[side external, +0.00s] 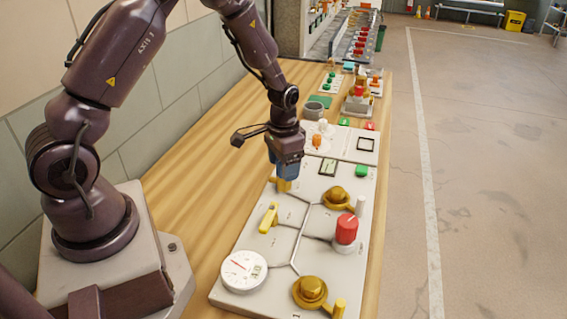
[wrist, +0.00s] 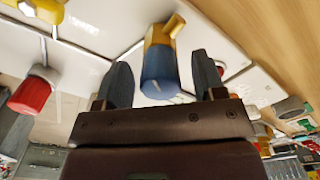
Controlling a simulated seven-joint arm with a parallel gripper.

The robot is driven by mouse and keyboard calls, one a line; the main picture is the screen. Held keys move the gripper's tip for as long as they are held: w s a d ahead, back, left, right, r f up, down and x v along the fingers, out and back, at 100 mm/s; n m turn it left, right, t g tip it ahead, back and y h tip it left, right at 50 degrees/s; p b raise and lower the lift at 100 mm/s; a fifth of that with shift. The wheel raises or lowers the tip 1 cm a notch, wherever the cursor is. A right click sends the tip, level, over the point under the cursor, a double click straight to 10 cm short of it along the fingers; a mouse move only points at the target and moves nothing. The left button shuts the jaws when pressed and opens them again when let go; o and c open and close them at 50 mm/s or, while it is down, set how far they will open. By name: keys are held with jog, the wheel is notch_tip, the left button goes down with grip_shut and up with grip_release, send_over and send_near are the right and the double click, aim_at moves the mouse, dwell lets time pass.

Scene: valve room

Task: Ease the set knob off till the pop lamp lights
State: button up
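A blue knob (wrist: 158,72) on a brass body stands on the white panel (side external: 252,232); I take it for the set knob. It also shows under my gripper in the side view (side external: 288,172), mostly hidden. My gripper (wrist: 163,82) is open, with one dark finger on each side of the knob. Gaps show between the knob and both fingers. A pale line marks the knob's end. I cannot tell for sure which part is the pop lamp; a small whitish post (side external: 360,206) stands beside the red knob (side external: 346,231).
The panel carries a round white gauge (side external: 243,270), two brass domes (side external: 311,291) with yellow handles, and a yellow lever (side external: 269,217). More panels stand behind on the wooden bench (side external: 190,200). Bare bench lies left of the panel.

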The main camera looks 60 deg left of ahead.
jog(key=shift+r, duration=0.1)
notch_tip(320, 180, up, 13)
dwell(0.5)
dwell(0.3)
notch_tip(320, 180, down, 13)
jog(key=m, duration=0.3)
jog(key=shift+f+m, duration=0.2)
jog(key=shift+m, duration=0.1)
dwell(0.4)
jog(key=c, duration=0.9)
